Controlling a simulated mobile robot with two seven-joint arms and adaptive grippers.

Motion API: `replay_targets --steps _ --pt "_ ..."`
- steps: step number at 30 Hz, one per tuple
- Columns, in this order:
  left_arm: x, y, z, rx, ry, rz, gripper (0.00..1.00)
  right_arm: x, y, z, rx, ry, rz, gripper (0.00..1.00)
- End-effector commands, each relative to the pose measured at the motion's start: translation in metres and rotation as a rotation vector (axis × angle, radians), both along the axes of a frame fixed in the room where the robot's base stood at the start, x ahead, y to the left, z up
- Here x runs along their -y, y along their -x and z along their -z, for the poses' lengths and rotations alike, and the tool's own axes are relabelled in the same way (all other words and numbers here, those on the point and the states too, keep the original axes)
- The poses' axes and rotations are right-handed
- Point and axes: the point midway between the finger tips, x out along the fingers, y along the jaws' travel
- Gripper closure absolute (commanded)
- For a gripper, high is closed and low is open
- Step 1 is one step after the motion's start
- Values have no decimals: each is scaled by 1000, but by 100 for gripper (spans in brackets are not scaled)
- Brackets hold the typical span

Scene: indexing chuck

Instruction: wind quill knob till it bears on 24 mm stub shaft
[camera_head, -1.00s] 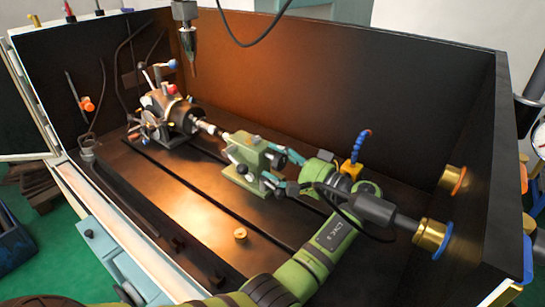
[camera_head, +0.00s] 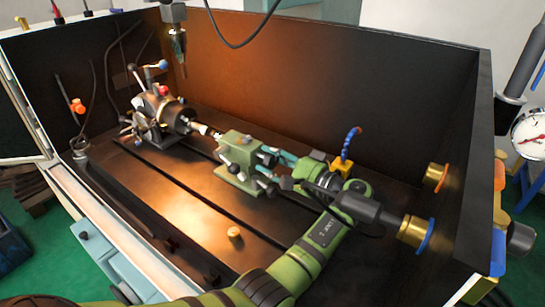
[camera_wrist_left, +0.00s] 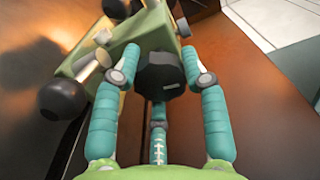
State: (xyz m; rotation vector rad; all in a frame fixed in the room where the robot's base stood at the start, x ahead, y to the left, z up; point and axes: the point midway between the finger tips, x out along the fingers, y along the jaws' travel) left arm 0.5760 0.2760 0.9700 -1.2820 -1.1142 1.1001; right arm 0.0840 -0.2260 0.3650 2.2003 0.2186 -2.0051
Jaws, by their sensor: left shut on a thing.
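The green tailstock (camera_head: 236,152) stands on the dark slotted bed, with the light stub shaft (camera_head: 203,130) in front of its nose, running toward the chuck (camera_head: 172,112). I cannot tell whether the tailstock point touches the shaft. My left gripper (camera_head: 272,167) is at the tailstock's rear. In the left wrist view the black quill knob (camera_wrist_left: 160,72) lies between the teal fingers of the left gripper (camera_wrist_left: 162,80), which is shut on it. The tailstock body (camera_wrist_left: 145,30) is beyond the knob. My right gripper is out of view.
A tool spindle (camera_head: 177,40) hangs above the chuck. A small brass piece (camera_head: 235,232) lies on the front of the bed. A blue coolant nozzle with a yellow base (camera_head: 342,165) stands behind my wrist. Dark walls (camera_head: 320,80) enclose the back and right.

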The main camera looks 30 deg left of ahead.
Motion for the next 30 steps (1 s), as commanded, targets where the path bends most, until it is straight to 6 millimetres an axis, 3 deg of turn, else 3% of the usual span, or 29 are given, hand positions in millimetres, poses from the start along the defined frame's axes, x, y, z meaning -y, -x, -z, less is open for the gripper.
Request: replay_targets --steps 9,30 --pt "-2 -1 -7 -279 -45 -1 89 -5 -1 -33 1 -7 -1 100" --pt "-3 -1 -7 -936 -139 -6 89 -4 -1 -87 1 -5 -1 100"
